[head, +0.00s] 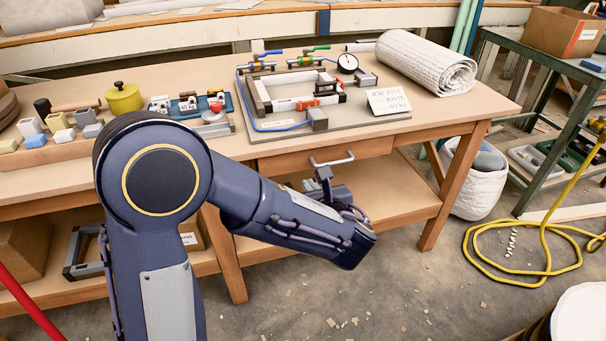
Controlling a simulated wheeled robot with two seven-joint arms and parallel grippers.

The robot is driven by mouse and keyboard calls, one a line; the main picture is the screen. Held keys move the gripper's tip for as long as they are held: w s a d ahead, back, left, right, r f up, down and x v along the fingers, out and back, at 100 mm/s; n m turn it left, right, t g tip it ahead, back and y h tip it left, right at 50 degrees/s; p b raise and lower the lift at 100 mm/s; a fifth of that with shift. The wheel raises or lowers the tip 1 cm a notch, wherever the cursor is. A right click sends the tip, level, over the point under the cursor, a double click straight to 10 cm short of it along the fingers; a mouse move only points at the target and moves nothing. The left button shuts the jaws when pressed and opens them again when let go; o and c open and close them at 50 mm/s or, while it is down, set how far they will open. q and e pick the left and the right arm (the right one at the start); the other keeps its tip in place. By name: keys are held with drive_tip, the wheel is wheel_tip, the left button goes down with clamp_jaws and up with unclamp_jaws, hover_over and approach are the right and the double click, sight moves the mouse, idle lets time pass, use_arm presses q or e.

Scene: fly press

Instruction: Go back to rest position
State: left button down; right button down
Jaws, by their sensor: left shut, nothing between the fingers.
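My left arm comes in from the lower left and bends at a large round joint. Its left gripper (325,182) is in front of the wooden workbench (440,115), just below the drawer handle (332,160). The gripper is small and partly hidden by my own wrist; it looks shut and empty. It appears apart from the bench, though the exact gap cannot be told. My right gripper is out of view.
On the bench are a board (365,125) with a metal frame and valves, a label card (388,101), a white roll (425,62), and a yellow pot (124,98). A yellow hose (545,272) lies on the floor at right, near a green table (550,160). Floor in front is mostly clear.

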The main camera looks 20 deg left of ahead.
use_arm(q)
drive_tip(key=s+a+f+n+g+h, duration=0.1)
drive_tip(key=s+a+n+g+h, duration=0.2)
drive_tip(key=s+n, duration=0.45)
drive_tip(key=s+a+f+n+g+h, duration=0.1)
drive_tip(key=s+a+f+n+g, duration=0.1)
drive_tip(key=s+a+n+g, duration=0.35)
drive_tip(key=s+a+f+n+g+h, duration=0.1)
drive_tip(key=s+a+n+g+h, duration=0.1)
drive_tip(key=s+n, duration=0.7)
drive_tip(key=s+d+r+n+t+h, duration=0.35)
drive_tip(key=s+d+n+h, duration=0.2)
drive_tip(key=n, duration=0.25)
wheel_tip(320, 180, up, 27)
drive_tip(key=p, duration=2.7)
drive_tip(key=shift+w+a+f+n, duration=0.15)
drive_tip(key=shift+w+a+n, duration=0.05)
drive_tip(key=shift+n, duration=0.2)
